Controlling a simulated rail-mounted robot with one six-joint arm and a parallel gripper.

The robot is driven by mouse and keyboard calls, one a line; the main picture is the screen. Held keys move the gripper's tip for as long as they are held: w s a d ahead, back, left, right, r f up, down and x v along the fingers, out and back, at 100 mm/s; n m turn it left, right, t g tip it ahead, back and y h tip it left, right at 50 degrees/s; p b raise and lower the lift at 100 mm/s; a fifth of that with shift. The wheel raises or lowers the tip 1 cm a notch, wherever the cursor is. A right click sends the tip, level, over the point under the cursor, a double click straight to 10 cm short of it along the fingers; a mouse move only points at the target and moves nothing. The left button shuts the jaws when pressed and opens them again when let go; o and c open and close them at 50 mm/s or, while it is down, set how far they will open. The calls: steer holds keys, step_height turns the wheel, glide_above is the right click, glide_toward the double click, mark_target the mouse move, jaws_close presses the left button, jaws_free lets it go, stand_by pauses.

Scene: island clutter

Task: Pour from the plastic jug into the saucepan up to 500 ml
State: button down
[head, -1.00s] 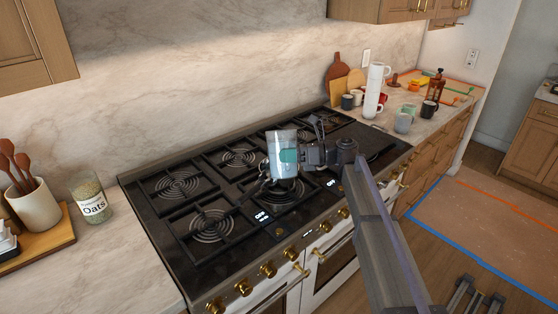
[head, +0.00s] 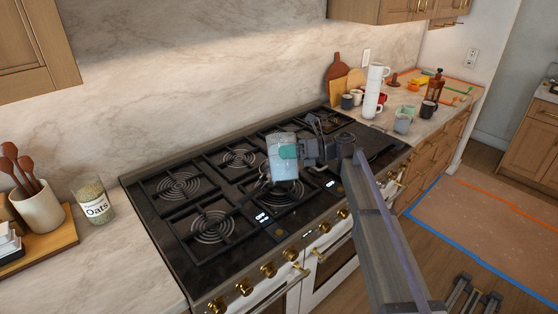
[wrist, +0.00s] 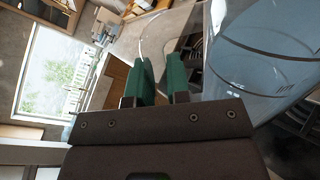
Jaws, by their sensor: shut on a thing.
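The plastic jug (head: 282,170) is clear, with bluish liquid inside. In the head view it is in the air above the front right part of the black stove (head: 245,215). My gripper (head: 289,152) is shut on it from the right, its green fingertips seen against the jug. In the wrist view the jug (wrist: 265,50) fills the right side, close to the green fingertips (wrist: 162,80), and looks tilted against the picture. The saucepan cannot be clearly made out; a dark shape (head: 255,188) shows just below and left of the jug, partly hidden by it.
A jar of oats (head: 92,200) and a utensil crock (head: 38,208) stand on the left counter. A stack of white mugs (head: 373,92) and several cups stand on the right counter. The left burners (head: 180,186) are bare. Brass knobs line the stove's front.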

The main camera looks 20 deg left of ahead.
steer(key=shift+r, duration=0.1)
stand_by(0.3)
steer(key=shift+w+a+r+m+p, duration=0.2)
steer(key=shift+w+r+m+p, duration=0.2)
steer(key=shift+m, duration=0.3)
steer(key=shift+f, duration=0.15)
steer(key=shift+h, duration=0.3)
steer(key=shift+w+a+m+g+p, duration=0.3)
steer(key=shift+w+m, duration=0.05)
steer(key=shift+m, duration=0.45)
steer(key=shift+w+a+r, duration=0.15)
steer(key=shift+w+r, duration=0.05)
steer(key=shift+w, duration=0.05)
